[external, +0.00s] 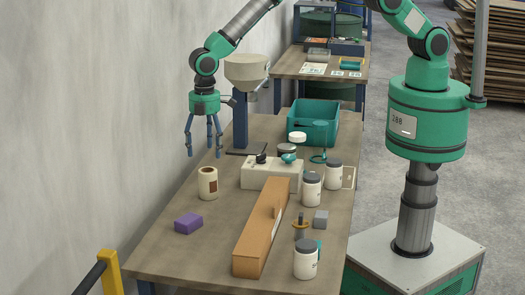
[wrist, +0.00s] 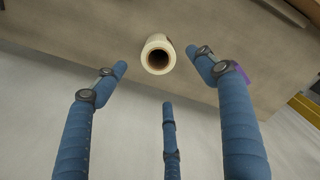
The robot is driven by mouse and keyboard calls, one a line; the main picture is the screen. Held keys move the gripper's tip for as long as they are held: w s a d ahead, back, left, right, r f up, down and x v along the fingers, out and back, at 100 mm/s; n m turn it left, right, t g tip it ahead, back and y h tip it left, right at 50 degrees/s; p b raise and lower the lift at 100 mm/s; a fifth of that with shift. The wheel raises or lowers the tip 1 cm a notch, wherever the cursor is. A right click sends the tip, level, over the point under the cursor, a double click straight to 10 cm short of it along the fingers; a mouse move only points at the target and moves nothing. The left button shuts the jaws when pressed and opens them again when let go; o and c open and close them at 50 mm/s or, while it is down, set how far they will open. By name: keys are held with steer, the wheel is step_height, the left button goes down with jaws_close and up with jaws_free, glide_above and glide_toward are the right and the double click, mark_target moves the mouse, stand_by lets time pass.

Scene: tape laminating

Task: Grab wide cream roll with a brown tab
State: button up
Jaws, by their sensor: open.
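The wide cream roll (external: 208,186) stands upright on the wooden table near its left edge, by the wall. A brown tab (external: 213,184) shows on its side in the external view. In the wrist view the roll (wrist: 158,54) shows its open end and dark hollow core, just beyond the fingertips. My gripper (external: 203,140) has three blue fingers spread open and pointing down. It hangs empty above and behind the roll, apart from it. The wrist view shows the three fingers (wrist: 166,82) with nothing between them.
A purple block (external: 188,223) lies in front of the roll. A long orange-brown box (external: 262,230) lies to the right. A pale device (external: 271,172), several white jars (external: 312,187) and a teal bin (external: 315,122) stand further right. A funnel stand (external: 241,110) rises behind.

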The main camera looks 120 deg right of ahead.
mark_target(208, 186)
steer(key=shift+d+f, duration=0.1)
steer(key=shift+f, duration=0.25)
steer(key=shift+f, duration=4.3)
steer(key=shift+f, duration=0.1)
steer(key=shift+f, duration=2.5)
steer(key=shift+s, duration=0.1)
steer(key=c, duration=1.3)
steer(key=shift+r, duration=0.15)
step_height(208, 186, up, 10)
